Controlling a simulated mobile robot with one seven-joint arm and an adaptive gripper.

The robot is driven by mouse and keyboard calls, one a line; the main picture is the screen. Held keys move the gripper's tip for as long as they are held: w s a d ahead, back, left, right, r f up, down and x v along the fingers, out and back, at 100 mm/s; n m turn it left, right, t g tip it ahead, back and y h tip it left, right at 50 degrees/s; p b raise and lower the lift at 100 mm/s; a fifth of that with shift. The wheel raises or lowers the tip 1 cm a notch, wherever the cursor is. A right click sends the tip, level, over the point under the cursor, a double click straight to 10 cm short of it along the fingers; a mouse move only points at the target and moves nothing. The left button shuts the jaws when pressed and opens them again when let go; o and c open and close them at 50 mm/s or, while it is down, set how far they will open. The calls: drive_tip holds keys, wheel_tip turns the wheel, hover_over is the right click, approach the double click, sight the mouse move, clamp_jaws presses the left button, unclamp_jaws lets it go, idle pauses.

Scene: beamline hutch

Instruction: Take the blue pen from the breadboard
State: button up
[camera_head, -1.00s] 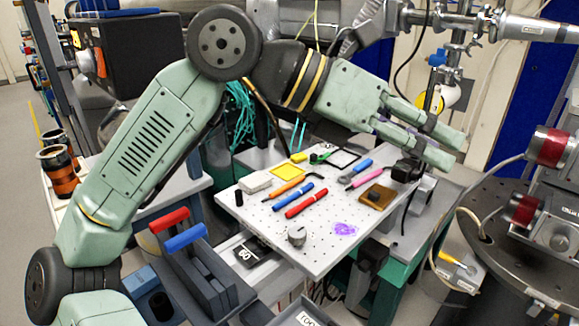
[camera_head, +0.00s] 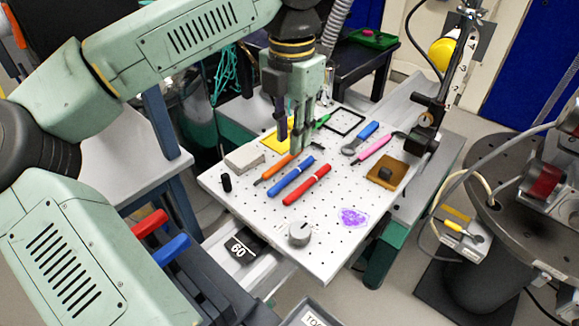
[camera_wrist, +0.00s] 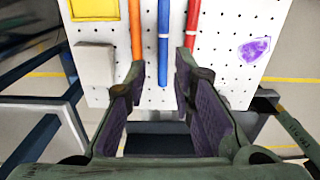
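The blue pen (camera_head: 291,176) lies on the white perforated breadboard (camera_head: 262,212), between an orange pen-like tool (camera_head: 272,171) and a red pen (camera_head: 307,185). My gripper (camera_head: 290,143) points down above the far part of the breadboard, beyond the blue pen. There the blue pen (camera_wrist: 163,40) runs down the picture towards the gap between the fingertips. The red pen (camera_wrist: 191,40) and the orange tool (camera_wrist: 136,35) appear close on either side of it.
A white block (camera_head: 245,158), a yellow square (camera_head: 273,143), a small black cylinder (camera_head: 226,183) and a grey knob (camera_head: 299,234) sit on the breadboard. A pink pen (camera_head: 373,147), a blue-handled tool (camera_head: 360,137) and a brown block (camera_head: 386,174) lie at the right. The near right part is mostly clear.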

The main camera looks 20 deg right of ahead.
sight(289, 175)
wheel_tip(289, 175, down, 3)
drive_tip(key=shift+s+r, duration=0.1)
drive_tip(key=f, duration=0.1)
drive_tip(key=f+p, duration=0.1)
drive_tip(key=f, duration=0.2)
drive_tip(key=shift+s+a+f+p, duration=0.1)
drive_tip(key=shift+s+a+p, duration=0.2)
drive_tip(key=shift+s+a, duration=0.1)
drive_tip(key=shift+f, duration=0.5)
clamp_jaws()
